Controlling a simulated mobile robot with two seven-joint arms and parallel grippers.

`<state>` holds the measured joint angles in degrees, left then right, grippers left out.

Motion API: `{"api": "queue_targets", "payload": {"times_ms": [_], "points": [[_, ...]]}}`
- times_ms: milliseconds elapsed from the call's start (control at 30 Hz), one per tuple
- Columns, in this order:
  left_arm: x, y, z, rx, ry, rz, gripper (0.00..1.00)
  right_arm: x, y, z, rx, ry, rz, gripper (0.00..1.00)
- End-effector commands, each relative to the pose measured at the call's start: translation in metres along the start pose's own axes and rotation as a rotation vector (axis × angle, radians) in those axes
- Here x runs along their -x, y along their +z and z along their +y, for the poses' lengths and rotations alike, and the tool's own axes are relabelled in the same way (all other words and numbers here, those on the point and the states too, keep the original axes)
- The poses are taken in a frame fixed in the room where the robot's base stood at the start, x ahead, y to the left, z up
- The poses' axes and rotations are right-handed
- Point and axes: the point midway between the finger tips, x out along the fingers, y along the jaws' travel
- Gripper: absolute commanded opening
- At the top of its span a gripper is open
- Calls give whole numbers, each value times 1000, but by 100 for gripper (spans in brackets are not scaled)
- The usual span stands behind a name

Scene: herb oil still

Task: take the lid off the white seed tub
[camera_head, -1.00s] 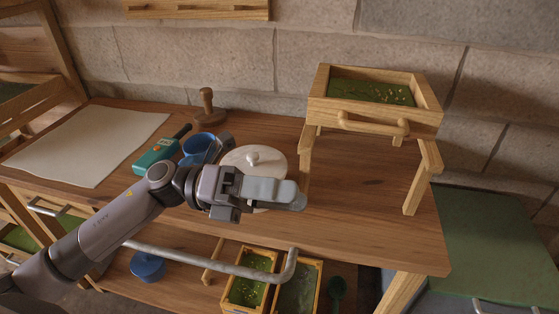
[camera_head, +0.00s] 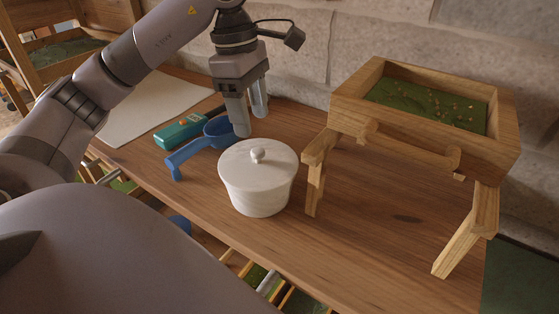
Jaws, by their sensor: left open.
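The white seed tub (camera_head: 258,197) stands upright on the wooden bench, left of the wooden stand. My left gripper (camera_head: 251,122) is open and empty, fingers pointing down. It is behind and slightly left of the tub, apart from the lid, close to the cup of a blue scoop. I cannot tell whether a finger touches the scoop. My right gripper is not in view.
The blue scoop (camera_head: 190,154) lies left of the tub, beside a teal device (camera_head: 183,132). A pale sheet (camera_head: 135,112) lies further left. A wooden stand (camera_head: 314,175) carrying a green-bottomed tray (camera_head: 350,107) is close on the tub's right. The bench's front edge is near.

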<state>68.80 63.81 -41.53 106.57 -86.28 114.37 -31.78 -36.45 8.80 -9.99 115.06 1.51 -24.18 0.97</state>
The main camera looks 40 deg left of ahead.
Motion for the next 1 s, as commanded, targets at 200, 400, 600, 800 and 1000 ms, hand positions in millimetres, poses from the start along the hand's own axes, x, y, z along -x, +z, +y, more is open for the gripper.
{"api": "queue_targets", "payload": {"times_ms": [200,400,600,800,1000], "points": [[-18,-4,0,2,2,15,59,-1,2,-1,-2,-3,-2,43],[-46,-3,2,2,-1,14,59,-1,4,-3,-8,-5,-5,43],[-68,-2,2,1,2,11,59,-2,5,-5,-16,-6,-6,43],[-70,-2,2,1,4,10,59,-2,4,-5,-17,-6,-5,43],[-70,-2,2,1,4,10,10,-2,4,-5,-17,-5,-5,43]]}}
